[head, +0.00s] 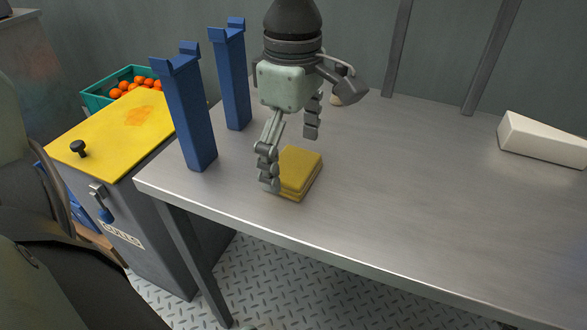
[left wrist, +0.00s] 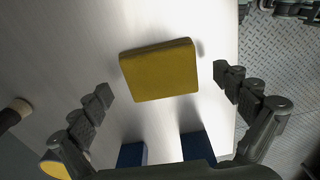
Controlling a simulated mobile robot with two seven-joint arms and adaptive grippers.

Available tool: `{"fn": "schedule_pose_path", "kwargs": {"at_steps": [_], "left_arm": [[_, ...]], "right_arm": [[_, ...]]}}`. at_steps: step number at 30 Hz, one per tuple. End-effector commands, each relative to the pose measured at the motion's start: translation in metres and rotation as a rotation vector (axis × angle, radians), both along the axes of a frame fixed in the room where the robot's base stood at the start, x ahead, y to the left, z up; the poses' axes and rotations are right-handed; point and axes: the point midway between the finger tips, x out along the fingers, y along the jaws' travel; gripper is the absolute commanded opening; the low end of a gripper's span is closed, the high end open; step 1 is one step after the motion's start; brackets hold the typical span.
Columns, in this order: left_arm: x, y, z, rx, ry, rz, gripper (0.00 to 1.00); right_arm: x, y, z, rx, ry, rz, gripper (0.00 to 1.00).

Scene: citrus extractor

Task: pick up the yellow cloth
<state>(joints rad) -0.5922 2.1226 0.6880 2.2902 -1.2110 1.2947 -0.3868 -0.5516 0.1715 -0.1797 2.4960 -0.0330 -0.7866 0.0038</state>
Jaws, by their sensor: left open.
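The yellow cloth (head: 301,171) is a folded, flat block lying on the metal table near its front left edge. In the left wrist view the cloth (left wrist: 158,69) lies ahead of the fingertips, roughly midway between the two fingers. My left gripper (head: 291,158) points down at the cloth from above, open and empty. One finger is at the cloth's left front side in the head view and the other is behind it. Both fingers (left wrist: 165,88) show spread wide in the left wrist view. I cannot tell whether a finger touches the cloth. My right gripper is not clearly seen.
Two blue posts (head: 190,115) stand on the table just left of the gripper. A white block (head: 541,142) lies at the far right. A yellow-lidded bin (head: 112,140) and a green crate of oranges (head: 97,101) stand left of the table (head: 420,190). The table's middle is clear.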

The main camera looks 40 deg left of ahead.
Motion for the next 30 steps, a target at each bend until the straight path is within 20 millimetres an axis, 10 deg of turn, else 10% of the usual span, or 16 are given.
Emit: {"fn": "schedule_pose_path", "kwargs": {"at_steps": [8, 20, 30], "left_arm": [[0.000, 0.000, -0.003, -0.001, -0.001, 0.001, 0.97], [0.000, 0.000, -0.003, -0.001, -0.001, 0.001, 0.49], [0.001, 0.000, 0.010, 0.001, -0.004, 0.002, 0.48]], "right_arm": [[0.001, 0.001, 0.002, 0.004, -0.008, 0.002, 0.40], [0.001, 0.001, 0.002, 0.003, -0.007, 0.002, 0.40], [-0.001, 0.000, 0.000, -0.001, 0.010, -0.001, 0.40]]}}
